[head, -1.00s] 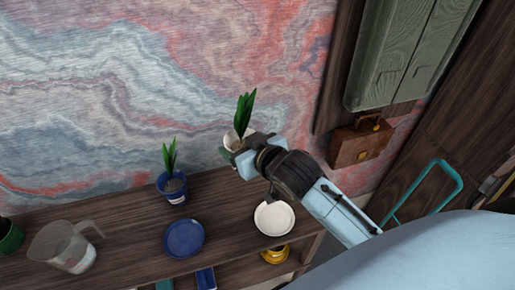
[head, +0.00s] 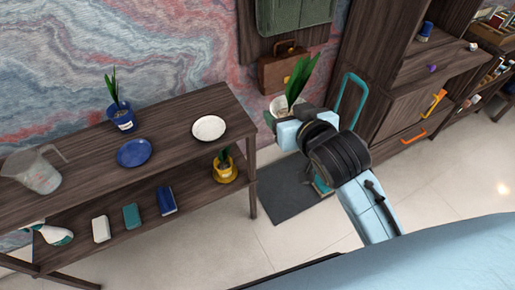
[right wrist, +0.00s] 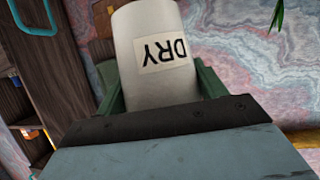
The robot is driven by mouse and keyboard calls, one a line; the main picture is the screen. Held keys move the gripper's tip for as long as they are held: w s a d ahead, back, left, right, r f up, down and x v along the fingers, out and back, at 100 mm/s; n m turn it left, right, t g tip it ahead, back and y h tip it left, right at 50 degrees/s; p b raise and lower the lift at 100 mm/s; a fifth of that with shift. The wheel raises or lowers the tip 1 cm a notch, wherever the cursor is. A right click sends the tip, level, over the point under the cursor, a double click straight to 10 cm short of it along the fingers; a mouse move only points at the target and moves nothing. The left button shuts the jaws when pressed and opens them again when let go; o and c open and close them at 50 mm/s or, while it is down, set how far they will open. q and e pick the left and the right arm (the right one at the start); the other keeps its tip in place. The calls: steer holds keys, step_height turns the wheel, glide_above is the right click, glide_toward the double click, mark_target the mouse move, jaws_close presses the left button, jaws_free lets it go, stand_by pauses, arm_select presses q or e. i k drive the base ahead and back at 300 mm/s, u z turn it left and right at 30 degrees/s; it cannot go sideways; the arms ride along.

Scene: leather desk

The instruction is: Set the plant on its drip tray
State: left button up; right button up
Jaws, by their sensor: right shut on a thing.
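My right gripper (head: 286,120) is shut on a white plant pot (head: 283,105) with long green leaves. It holds the pot in the air, right of the wooden shelf unit and apart from it. In the right wrist view the white pot (right wrist: 157,55) sits between the green fingers, its label reading DRY. A round white drip tray (head: 208,128) lies empty on the top board near its right end. A blue drip tray (head: 134,153) lies empty to its left. A blue pot (head: 121,117) with a plant stands behind the blue tray. My left gripper is out of view.
A clear measuring jug (head: 35,172) stands at the left of the top board. The lower board holds a yellow potted plant (head: 226,170), several small boxes and a spray bottle (head: 52,235). A dark mat (head: 290,190) lies on the floor. A brown briefcase (head: 283,70) is behind.

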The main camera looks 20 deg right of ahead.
mark_target(209, 130)
steer(key=z, duration=0.4)
steer(key=k, duration=0.1)
steer(key=u, duration=0.95)
steer(key=i, duration=0.45)
steer(key=u, duration=0.2)
